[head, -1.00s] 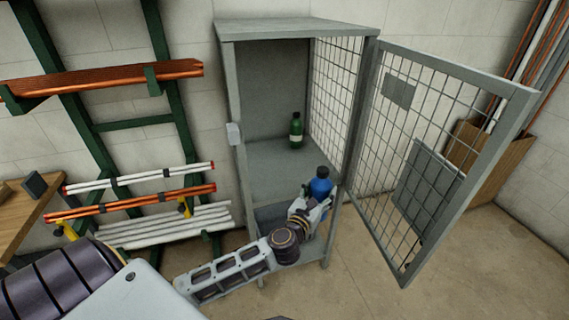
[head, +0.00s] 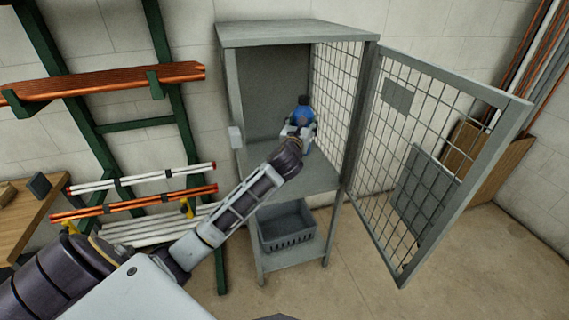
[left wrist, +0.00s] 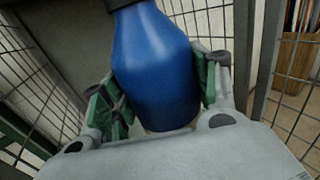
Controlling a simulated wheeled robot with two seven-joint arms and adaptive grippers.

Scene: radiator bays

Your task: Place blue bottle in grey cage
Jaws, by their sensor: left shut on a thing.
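The grey cage (head: 232,110) stands against the back wall with its mesh door (head: 440,150) swung open to the right. My left gripper (head: 300,124) is shut on the blue bottle (head: 305,108), which is upright with a dark cap. In the head view the bottle and gripper appear inside the cage opening, above its shelf (head: 318,178). In the left wrist view the bottle (left wrist: 155,65) sits between the green finger pads (left wrist: 160,95). I cannot tell whether its base touches the shelf. The green bottle is hidden behind my gripper and the blue bottle. My right gripper is not in view.
A grey basket (head: 288,230) sits on the cage's lower level. A green rack (head: 135,123) with pipes and bars stands to the left, beside a wooden table (head: 25,215). A cardboard box (head: 490,165) with pipes stands behind the open door.

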